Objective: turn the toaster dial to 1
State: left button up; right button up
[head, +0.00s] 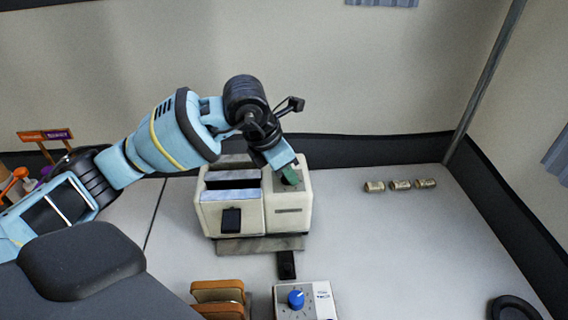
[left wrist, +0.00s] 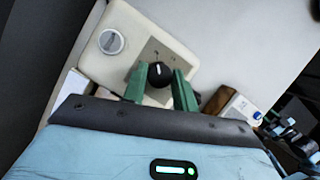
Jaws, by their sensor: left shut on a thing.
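The cream toaster (head: 232,218) stands on the counter, its two slots to the left and a raised block to the right. My left gripper (head: 290,174) reaches down from the upper left onto the top of that block. In the left wrist view, the black dial (left wrist: 159,73) with a white pointer line sits on a grey plate of the toaster (left wrist: 103,71). The green fingers of my left gripper (left wrist: 159,87) are shut on the dial, one on each side. The numbers around the dial are too small to read. My right gripper does not show clearly.
A white box with a blue knob (head: 296,299) and brown slices in a holder (head: 218,291) stand in front of the toaster. Several small cylinders (head: 400,185) lie to the right. A black ring-shaped thing (head: 515,307) is at the lower right. The right counter is mostly clear.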

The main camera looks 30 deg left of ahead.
pick_arm(q)
jog(key=n+y+p, duration=0.1)
jog(key=n, duration=0.2)
jog(key=shift+d+r, duration=0.1)
jog(key=shift+r, duration=0.05)
jog(key=n+p, duration=0.1)
jog(key=n, duration=0.1)
jog(key=n+y+p, duration=0.1)
jog(key=n, duration=0.1)
jog(key=shift+d+t+y, duration=0.1)
jog(key=shift+t+y, duration=0.2)
jog(key=shift+n+y+p, duration=0.3)
jog(key=shift+n, duration=0.4)
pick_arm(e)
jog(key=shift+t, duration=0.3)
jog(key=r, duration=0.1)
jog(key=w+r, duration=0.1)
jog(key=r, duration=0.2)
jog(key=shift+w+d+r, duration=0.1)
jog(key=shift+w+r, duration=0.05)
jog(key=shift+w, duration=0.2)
pick_arm(q)
jog(key=shift+n, duration=0.4)
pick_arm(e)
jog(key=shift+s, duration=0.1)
